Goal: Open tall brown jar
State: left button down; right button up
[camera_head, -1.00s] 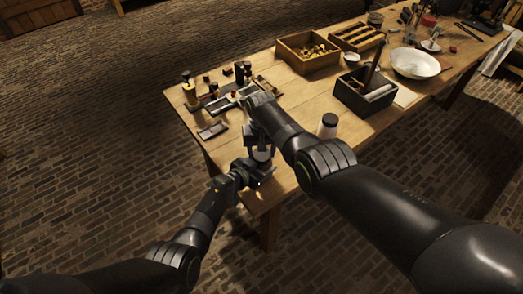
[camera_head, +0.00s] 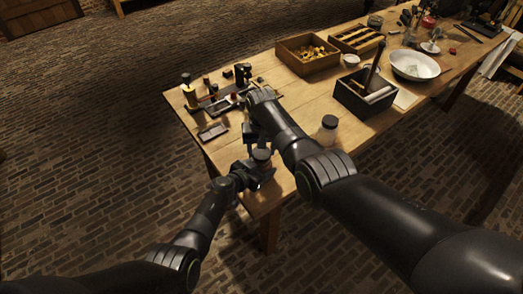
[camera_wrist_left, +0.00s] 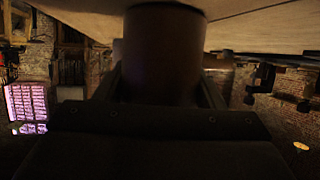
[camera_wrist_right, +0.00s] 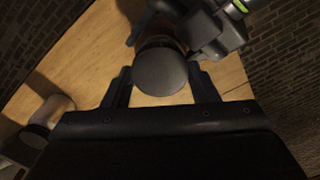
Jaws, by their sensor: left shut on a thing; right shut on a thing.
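The tall brown jar (camera_head: 263,158) stands upright at the table's near left corner, partly hidden by my grippers. My left gripper (camera_head: 258,168) is shut on the jar's body from the side; the left wrist view shows the brown body (camera_wrist_left: 165,50) between the fingers. My right gripper (camera_head: 261,146) comes from above and is shut on the dark round lid. The right wrist view shows the lid (camera_wrist_right: 161,71) between the fingertips. The lid appears to sit on the jar; I cannot tell how tight it is.
A second jar with a dark lid (camera_head: 329,128) stands right of my right arm. A small dark tray (camera_head: 213,131) and a rack of small parts (camera_head: 222,101) lie to the left. Behind are a wooden box (camera_head: 308,69) and a dark caddy (camera_head: 352,108). The table edge is close.

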aim_at(261, 152)
jog(key=shift+r, duration=0.15)
jog(key=shift+r, duration=2.05)
pick_arm(q)
jog(key=shift+c, duration=1.3)
grip_release()
